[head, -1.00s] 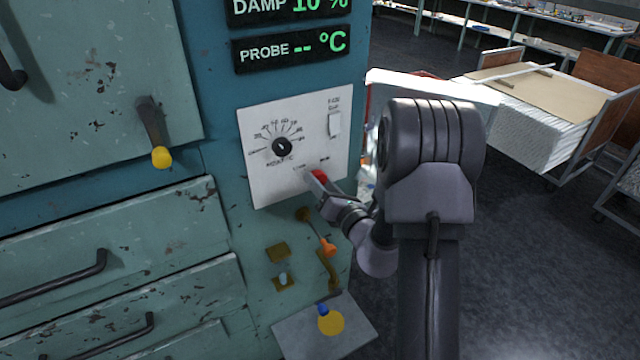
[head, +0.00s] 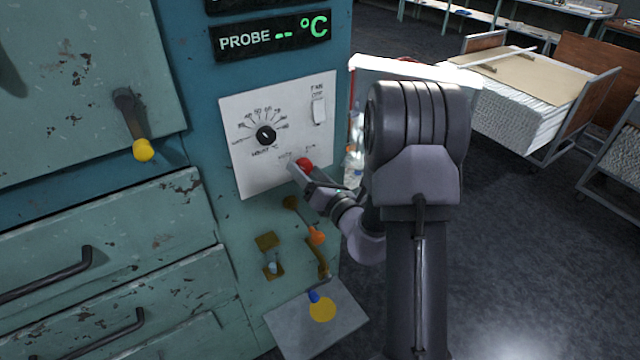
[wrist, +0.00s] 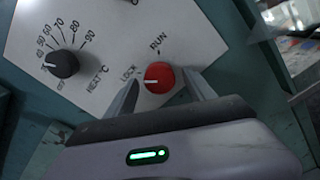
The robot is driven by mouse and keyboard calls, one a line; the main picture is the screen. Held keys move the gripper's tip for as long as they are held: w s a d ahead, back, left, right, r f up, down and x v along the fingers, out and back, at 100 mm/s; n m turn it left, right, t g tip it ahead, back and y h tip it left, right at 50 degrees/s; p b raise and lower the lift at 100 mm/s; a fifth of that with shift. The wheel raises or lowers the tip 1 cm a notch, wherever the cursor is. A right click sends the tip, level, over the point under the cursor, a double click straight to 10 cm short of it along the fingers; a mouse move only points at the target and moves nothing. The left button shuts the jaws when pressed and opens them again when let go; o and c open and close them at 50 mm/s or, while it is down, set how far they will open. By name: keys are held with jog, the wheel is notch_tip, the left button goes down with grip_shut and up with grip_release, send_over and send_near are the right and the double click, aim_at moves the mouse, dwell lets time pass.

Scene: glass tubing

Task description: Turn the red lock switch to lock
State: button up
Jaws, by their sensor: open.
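The red lock switch (head: 305,164) is a round knob low on the white control plate (head: 235,133). In the wrist view the red knob (wrist: 158,79) has a white mark lying sideways on its left half, towards the LOCK label (wrist: 129,79). The RUN label (wrist: 158,44) is above it. My gripper (wrist: 162,88) is open, with one finger on each side of the knob's lower part. Whether the fingers touch it I cannot tell. In the head view my gripper (head: 300,172) is at the knob and partly covers it.
A black temperature dial (head: 265,135) and a white fan switch (head: 318,111) share the plate. Below are an orange-knobbed lever (head: 316,237) and a grey shelf (head: 290,325). A yellow-knobbed handle (head: 142,149) stands out at left. Open floor lies to the right.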

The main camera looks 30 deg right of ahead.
jog(key=s+p, duration=0.8)
jog(key=s, duration=0.8)
jog(key=shift+s+d, duration=0.3)
jog(key=shift+s, duration=0.05)
